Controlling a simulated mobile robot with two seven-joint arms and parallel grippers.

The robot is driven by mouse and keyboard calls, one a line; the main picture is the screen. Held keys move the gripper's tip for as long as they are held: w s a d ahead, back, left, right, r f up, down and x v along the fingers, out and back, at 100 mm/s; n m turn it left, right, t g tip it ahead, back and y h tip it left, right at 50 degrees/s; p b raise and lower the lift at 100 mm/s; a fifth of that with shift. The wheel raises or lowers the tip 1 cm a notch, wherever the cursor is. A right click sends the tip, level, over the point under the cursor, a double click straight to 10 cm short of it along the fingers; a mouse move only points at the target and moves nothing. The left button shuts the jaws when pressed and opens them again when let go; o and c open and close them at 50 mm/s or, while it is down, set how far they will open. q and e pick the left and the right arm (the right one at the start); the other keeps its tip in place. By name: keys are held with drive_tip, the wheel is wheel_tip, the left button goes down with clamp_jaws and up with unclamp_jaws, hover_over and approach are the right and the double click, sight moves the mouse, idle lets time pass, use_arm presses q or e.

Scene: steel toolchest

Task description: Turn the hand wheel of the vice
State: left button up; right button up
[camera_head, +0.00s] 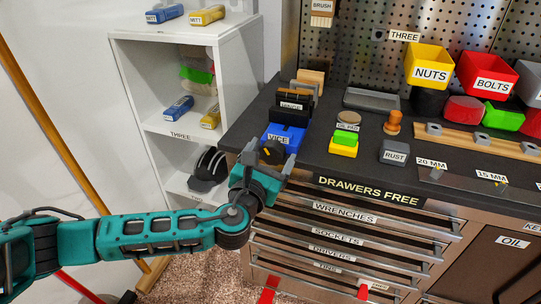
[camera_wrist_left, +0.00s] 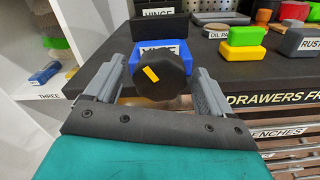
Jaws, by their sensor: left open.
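The blue vice (camera_head: 291,132), labelled VICE, stands on the left end of the dark worktop. Its blue body also shows in the left wrist view (camera_wrist_left: 183,47). Its hand wheel (camera_wrist_left: 160,80) is a dark, many-sided knob with a yellow mark slanting across its face. In the head view the hand wheel (camera_head: 273,151) is partly hidden by my gripper. My left gripper (camera_head: 268,158) is open in front of the vice. Its two grey fingers lie on either side of the wheel, and I cannot tell whether either touches it. My right gripper is not in view.
A black block labelled HINGE (camera_head: 291,105) stands behind the vice. Green and yellow blocks (camera_head: 344,143) and a grey RUST block (camera_head: 394,152) lie to the right. A white shelf unit (camera_head: 137,75) stands left. Drawers with handles (camera_head: 345,218) are below the worktop.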

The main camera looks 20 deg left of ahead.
use_arm(q)
drive_tip(key=c, duration=1)
